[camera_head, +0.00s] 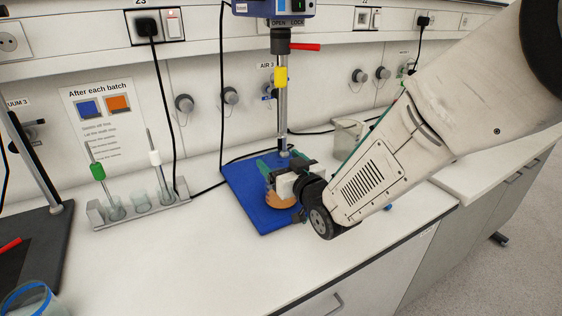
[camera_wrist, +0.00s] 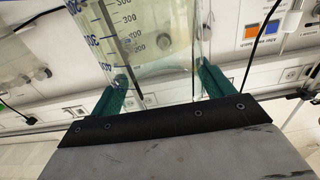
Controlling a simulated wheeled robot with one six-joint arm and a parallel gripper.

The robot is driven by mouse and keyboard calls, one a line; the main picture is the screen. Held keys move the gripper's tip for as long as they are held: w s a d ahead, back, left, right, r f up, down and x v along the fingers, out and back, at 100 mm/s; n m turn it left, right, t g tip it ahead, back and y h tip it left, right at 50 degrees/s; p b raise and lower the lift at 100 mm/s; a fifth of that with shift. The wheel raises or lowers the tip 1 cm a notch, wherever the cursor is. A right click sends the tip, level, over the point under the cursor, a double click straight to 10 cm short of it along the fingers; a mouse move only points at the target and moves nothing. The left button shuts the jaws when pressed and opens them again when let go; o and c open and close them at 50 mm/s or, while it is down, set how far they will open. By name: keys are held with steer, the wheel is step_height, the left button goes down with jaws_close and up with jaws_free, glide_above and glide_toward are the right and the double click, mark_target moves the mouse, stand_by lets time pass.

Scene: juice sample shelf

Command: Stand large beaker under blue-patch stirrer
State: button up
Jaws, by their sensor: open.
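The stirrer (camera_head: 272,8) hangs on a metal stand with a yellow band and a red lever. A blue patch (camera_head: 245,195) lies under it. My gripper (camera_head: 282,165) is low over this patch, its green fingers open. In the wrist view, a clear beaker with blue graduations (camera_wrist: 165,45) stands between the open fingers (camera_wrist: 163,82), with a thin dark shaft showing in or behind it. In the head view my gripper mostly hides the beaker. An orange-brown rounded thing (camera_head: 284,203) shows below the gripper; I cannot tell whether it is the beaker's contents.
A grey rack (camera_head: 165,208) with small glassware and green- and white-marked rods stands to the left. A blue-rimmed vessel (camera_head: 30,300) and a black stand base (camera_head: 35,245) are at far left. The front bench is clear.

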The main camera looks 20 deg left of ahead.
steer(key=o, duration=1.8)
